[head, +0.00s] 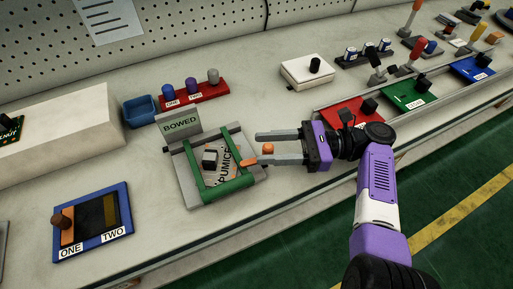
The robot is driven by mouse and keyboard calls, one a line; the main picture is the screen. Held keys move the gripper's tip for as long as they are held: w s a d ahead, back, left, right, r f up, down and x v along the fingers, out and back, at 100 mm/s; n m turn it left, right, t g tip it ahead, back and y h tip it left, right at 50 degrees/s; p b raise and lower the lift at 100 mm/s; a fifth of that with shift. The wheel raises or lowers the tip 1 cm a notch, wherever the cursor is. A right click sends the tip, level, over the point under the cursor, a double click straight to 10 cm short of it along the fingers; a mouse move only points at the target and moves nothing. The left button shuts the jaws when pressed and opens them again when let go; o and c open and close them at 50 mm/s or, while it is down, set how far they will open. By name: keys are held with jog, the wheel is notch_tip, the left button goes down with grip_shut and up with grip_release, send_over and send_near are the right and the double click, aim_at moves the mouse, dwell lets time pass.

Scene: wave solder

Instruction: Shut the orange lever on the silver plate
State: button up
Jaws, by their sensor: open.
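A silver-grey plate (186,185) lies on the bench and carries a green frame (232,186). A panel marked PUMICE and a dark block with a pale front are inside the frame. An orange piece (249,162), which looks like the lever's end, is at the frame's right side. A small orange block (268,149) shows between my fingers; I cannot tell if it belongs to the same lever. My gripper (259,149) is open, its fingers pointing left toward the frame. The lower fingertip is close to the orange piece; contact is unclear.
A BOWED sign (181,126) stands behind the plate. A blue bin (141,109) and a red rack (194,94) are farther back. A blue ONE/TWO board (122,231) is at left front. Red (352,112), green and blue plates are on the right. The bench front is clear.

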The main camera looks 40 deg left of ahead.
jog(key=b+v, duration=0.1)
jog(key=v, duration=0.2)
jog(key=shift+w+d+f, duration=0.15)
jog(key=shift+w+d, duration=0.05)
jog(key=shift+w, duration=0.05)
jog(key=shift+w+d, duration=0.25)
jog(key=shift+r, duration=0.2)
